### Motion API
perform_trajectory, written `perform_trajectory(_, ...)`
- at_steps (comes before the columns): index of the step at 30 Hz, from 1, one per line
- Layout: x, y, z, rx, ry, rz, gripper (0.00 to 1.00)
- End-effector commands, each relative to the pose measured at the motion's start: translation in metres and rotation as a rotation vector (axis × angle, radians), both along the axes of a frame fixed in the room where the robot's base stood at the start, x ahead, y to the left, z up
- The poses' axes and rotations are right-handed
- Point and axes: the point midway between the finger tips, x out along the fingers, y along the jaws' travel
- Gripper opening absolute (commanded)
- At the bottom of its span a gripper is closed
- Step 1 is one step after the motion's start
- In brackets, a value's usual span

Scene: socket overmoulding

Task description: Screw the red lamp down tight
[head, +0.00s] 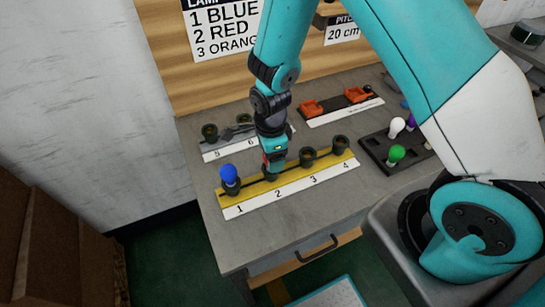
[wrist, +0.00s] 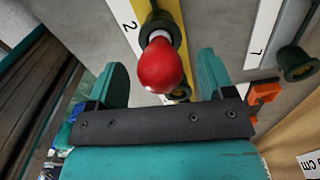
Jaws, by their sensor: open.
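The red lamp (wrist: 161,67) stands in the dark socket (wrist: 158,24) beside the number 2 in the wrist view. A pale strip of its base shows between the red bulb and the socket rim. My gripper (wrist: 160,78) is open, with one teal finger on each side of the lamp and gaps to both. In the head view my gripper (head: 272,167) points down over position 2 of the yellow rail (head: 222,199), and it largely hides the lamp there. The blue lamp (head: 229,175) stands in socket 1.
Socket 3 (head: 307,157) and socket 4 (head: 340,144) look empty. A grey rail (head: 215,153) with more sockets lies behind. A dark tray (head: 373,152) at the right holds white, purple and green lamps. Orange parts (head: 312,107) sit on a dark bar farther back.

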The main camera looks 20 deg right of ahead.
Motion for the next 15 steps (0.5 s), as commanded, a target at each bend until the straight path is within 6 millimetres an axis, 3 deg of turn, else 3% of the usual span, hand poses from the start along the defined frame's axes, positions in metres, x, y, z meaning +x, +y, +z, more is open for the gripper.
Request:
perform_trajectory(6, 0.0000, 0.0000, 0.0004, 0.000, 0.000, 0.274, 0.75)
perform_trajectory(15, 0.0000, 0.0000, 0.0004, 0.000, 0.000, 0.532, 0.75)
